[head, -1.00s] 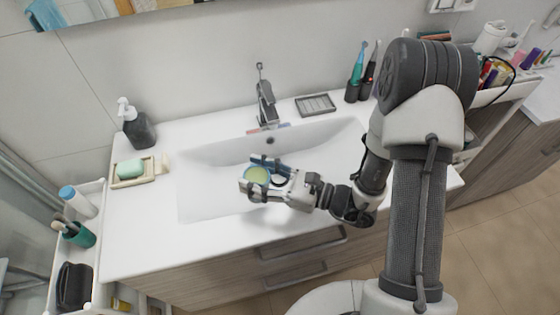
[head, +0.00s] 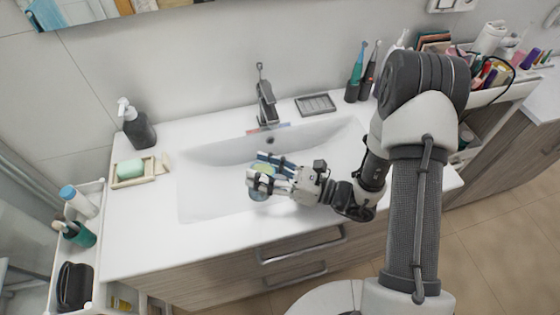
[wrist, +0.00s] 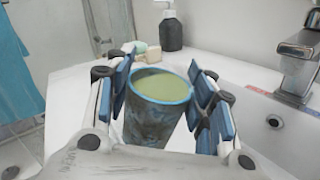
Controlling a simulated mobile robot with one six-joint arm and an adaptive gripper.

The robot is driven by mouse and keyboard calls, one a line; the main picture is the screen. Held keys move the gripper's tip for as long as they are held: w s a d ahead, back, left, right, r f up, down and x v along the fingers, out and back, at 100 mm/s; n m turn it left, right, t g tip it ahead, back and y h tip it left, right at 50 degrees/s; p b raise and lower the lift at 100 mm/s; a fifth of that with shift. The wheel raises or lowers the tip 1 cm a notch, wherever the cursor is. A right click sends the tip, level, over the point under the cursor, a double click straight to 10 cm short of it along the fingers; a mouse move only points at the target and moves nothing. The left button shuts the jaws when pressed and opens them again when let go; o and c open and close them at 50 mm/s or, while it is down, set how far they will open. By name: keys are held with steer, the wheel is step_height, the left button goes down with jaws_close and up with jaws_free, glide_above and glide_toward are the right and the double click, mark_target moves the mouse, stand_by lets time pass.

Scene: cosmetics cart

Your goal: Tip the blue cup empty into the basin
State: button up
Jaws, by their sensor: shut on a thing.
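The blue cup (wrist: 156,112) is between the blue-padded fingers of my gripper (wrist: 164,100), which is shut on it. In the wrist view the cup has a blue rim and a mottled blue side, and greenish-yellow contents show near its rim. The cup leans somewhat in that view. In the head view my gripper (head: 268,173) is over the white basin (head: 200,196), and its fingers hide much of the cup (head: 260,193). The basin's drain hole (wrist: 274,121) is uncovered in the wrist view.
A grey tap (head: 266,102) stands behind the basin. A dark soap dispenser (head: 138,130) and a soap dish (head: 120,180) with green soap are on the left counter. Toothbrushes (head: 356,72) and a grey tray (head: 315,104) stand at the back. The basin's left part is clear.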

steer(key=shift+w+d+f+m, duration=0.25)
steer(key=shift+w+m, duration=0.15)
steer(key=shift+m, duration=0.1)
steer(key=shift+w+d+f+m, duration=0.1)
steer(key=shift+w+f+m, duration=0.15)
steer(key=shift+w+m, duration=0.2)
steer(key=shift+d+f, duration=0.1)
steer(key=shift+w+d+m, duration=0.15)
steer(key=shift+w+m, duration=0.25)
steer(key=shift+m, duration=0.15)
steer(key=shift+w+d+r+m, duration=0.15)
steer(key=shift+w+m, duration=0.2)
steer(key=shift+m, duration=0.15)
steer(key=shift+w+d+r+m, duration=0.15)
steer(key=shift+w+m, duration=0.15)
steer(key=shift+m, duration=0.2)
steer(key=shift+w+m+t+p, duration=0.1)
steer(key=shift+m+t+p, duration=0.2)
steer(key=shift+m+t, duration=0.1)
steer(key=shift+w+d+r+m+y, duration=0.1)
steer(key=shift+w+m+y, duration=0.05)
steer(key=shift+m+y, duration=0.2)
